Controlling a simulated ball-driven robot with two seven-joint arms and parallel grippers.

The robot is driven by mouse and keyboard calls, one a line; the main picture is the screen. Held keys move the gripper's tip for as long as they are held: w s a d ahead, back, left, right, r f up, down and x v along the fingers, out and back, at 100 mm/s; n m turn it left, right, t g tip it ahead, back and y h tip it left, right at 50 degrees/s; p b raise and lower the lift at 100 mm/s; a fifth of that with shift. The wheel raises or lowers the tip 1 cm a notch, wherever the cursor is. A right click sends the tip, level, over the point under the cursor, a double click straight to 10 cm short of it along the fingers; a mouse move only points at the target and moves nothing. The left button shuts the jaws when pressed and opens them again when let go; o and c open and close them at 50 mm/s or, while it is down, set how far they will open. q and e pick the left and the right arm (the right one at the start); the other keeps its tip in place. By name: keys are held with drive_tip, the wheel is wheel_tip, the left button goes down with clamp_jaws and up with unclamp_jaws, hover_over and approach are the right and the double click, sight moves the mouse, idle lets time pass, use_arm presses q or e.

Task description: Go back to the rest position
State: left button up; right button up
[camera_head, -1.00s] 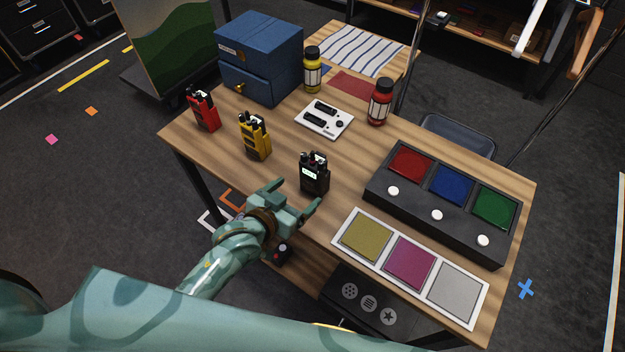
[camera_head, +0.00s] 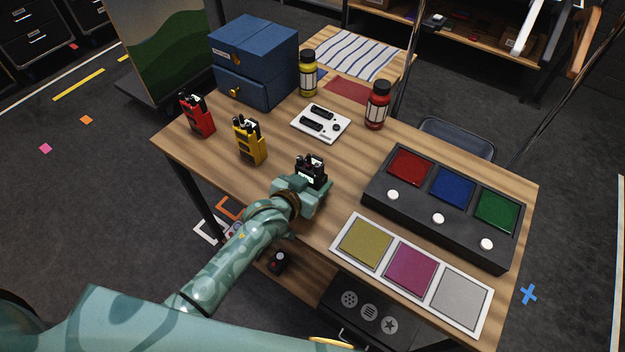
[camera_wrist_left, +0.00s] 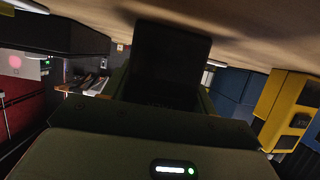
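The black radio (camera_head: 311,170) stands upright near the front edge of the wooden table. My left gripper (camera_head: 309,187) reaches it from the front, with its fingers on either side of the radio's body. The black radio fills the middle of the left wrist view (camera_wrist_left: 165,65), between the fingers. Whether the fingers press on it cannot be seen. My right gripper is out of view.
A yellow radio (camera_head: 249,142) and a red radio (camera_head: 197,117) stand to the left. A button console (camera_head: 405,214) and a colour card strip (camera_head: 338,240) lie to the right. Behind are a blue drawer box (camera_head: 255,60), a white panel (camera_head: 322,123) and two bottles.

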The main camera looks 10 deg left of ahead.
use_arm(q)
drive_tip(key=c, duration=0.4)
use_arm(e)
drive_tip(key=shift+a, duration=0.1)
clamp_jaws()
use_arm(q)
drive_tip(key=shift+f, duration=0.1)
idle(1.0)
drive_tip(key=o, duration=1.2)
